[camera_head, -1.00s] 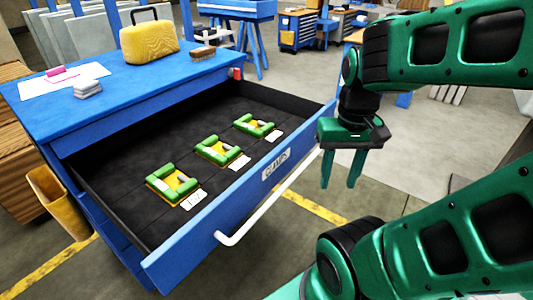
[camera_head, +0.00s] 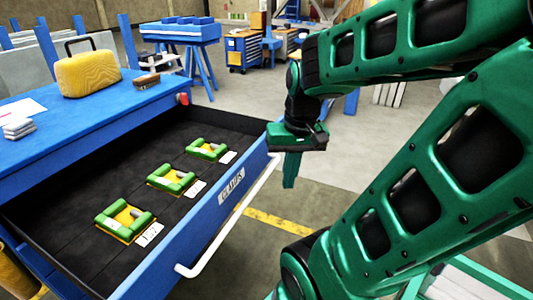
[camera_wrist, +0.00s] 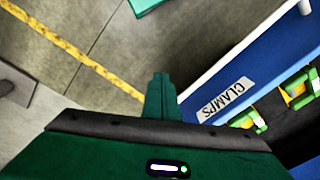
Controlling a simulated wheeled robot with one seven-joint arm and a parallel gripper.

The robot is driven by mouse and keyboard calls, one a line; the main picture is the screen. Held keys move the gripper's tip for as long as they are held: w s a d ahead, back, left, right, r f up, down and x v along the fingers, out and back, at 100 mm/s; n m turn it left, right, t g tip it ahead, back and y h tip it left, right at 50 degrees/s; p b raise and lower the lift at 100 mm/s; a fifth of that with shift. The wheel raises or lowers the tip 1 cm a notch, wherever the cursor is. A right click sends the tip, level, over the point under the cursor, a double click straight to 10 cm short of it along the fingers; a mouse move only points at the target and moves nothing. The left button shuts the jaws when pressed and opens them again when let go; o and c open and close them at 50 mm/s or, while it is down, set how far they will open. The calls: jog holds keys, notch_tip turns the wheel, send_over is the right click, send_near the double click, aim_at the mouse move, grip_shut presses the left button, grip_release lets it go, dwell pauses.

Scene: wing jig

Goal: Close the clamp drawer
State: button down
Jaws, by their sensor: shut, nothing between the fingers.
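The clamp drawer (camera_head: 222,205) is blue with a black inside and stands pulled out of the blue cabinet. Its front carries a CLAMPS label (camera_head: 231,187) and a white bar handle (camera_head: 236,222). Three green and yellow clamps (camera_head: 171,179) lie in a row inside. My gripper (camera_head: 291,170) is shut and empty, pointing down just outside the drawer front, near the handle's far end. In the wrist view, my gripper (camera_wrist: 161,88) shows shut fingers beside the drawer front (camera_wrist: 262,62); I cannot tell whether they touch the handle (camera_wrist: 250,38).
The blue cabinet top (camera_head: 110,110) holds a yellow case (camera_head: 89,74), a brush (camera_head: 146,81) and a grey stack (camera_head: 18,128). A red piece (camera_head: 183,98) sits at the cabinet's corner. The floor in front of the drawer, with a yellow line (camera_head: 275,218), looks clear.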

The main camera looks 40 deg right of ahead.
jog(key=w+d+r+m+t+h, duration=0.15)
jog(key=w+d, duration=0.25)
jog(key=d, duration=0.4)
jog(key=w+d+m+t, duration=0.2)
jog(key=w+d, duration=0.2)
jog(key=d, duration=0.4)
jog(key=w+d+r+m+t+h, duration=0.15)
jog(key=w+d, duration=0.25)
jog(key=d, duration=0.4)
jog(key=w+f, duration=0.8)
jog(key=w, duration=0.1)
jog(key=shift+d+m+t, duration=0.2)
jog(key=shift+m+t, duration=0.1)
jog(key=shift+t, duration=0.1)
jog(key=shift+w, duration=0.15)
